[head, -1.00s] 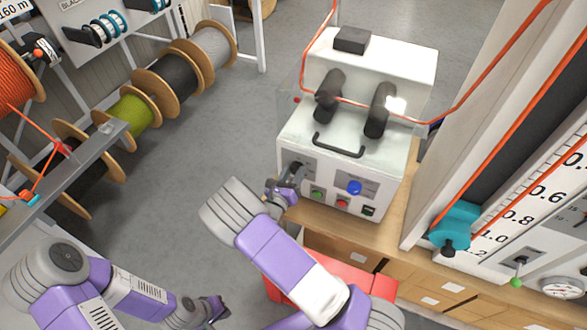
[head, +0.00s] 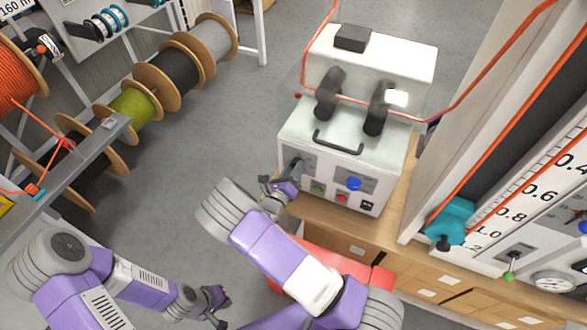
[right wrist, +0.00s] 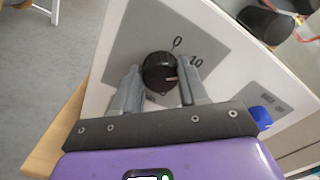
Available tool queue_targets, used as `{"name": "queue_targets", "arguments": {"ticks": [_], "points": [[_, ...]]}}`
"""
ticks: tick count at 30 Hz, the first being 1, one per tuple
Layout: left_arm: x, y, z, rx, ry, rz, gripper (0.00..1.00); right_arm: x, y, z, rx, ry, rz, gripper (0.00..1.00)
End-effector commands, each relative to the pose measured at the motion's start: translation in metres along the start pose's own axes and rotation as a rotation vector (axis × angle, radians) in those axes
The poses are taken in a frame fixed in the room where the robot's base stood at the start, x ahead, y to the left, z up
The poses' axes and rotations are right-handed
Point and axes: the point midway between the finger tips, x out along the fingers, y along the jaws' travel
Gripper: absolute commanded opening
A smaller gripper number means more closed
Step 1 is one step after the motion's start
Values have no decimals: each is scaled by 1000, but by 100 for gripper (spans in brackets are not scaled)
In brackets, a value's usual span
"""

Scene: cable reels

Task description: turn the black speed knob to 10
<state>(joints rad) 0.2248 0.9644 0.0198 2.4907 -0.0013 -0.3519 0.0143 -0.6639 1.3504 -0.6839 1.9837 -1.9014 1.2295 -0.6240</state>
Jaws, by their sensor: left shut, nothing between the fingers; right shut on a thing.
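The black speed knob (right wrist: 160,72) sits on a grey dial plate on the white machine's (head: 300,125) front. The marks 0 and 10 show above it and to its right in the right wrist view. A small light mark on the knob's face points roughly right, below the 10. My right gripper (right wrist: 157,88) is shut on the knob, one finger on each side. In the head view my right gripper (head: 276,188) is at the machine's lower left front, and the knob is mostly hidden. My left gripper (head: 216,306) is shut and empty, low and away from the machine.
The panel right of the knob has a blue button (head: 354,184), a green button (head: 317,187) and a red button (head: 341,197). An orange cable (head: 455,112) runs past two dark rollers (head: 378,108). A wooden bench (head: 390,222) and red box (head: 350,262) lie below.

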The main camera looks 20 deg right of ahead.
Motion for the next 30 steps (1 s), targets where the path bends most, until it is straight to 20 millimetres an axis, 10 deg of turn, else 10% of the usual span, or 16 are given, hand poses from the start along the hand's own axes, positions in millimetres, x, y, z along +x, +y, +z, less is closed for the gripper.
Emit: {"name": "queue_targets", "arguments": {"ticks": [3, 4, 8, 19, 30], "points": [[0, 0, 0, 0, 0, 0, 0, 0, 0, -1, -1, 3, 2, 12], [0, 0, 0, 0, 0, 0, 0, 0, 0, -1, -1, 3, 2, 47], [0, 0, 0, 0, 0, 0, 0, 0, 0, -1, -1, 2, 1, 67], [1, 0, 0, 0, 0, 0, 0, -7, 1, 0, 0, 0, 3, 68], [5, -2, 0, 0, 0, 0, 0, -64, 1, 0, 1, 1, 3, 68]]}}
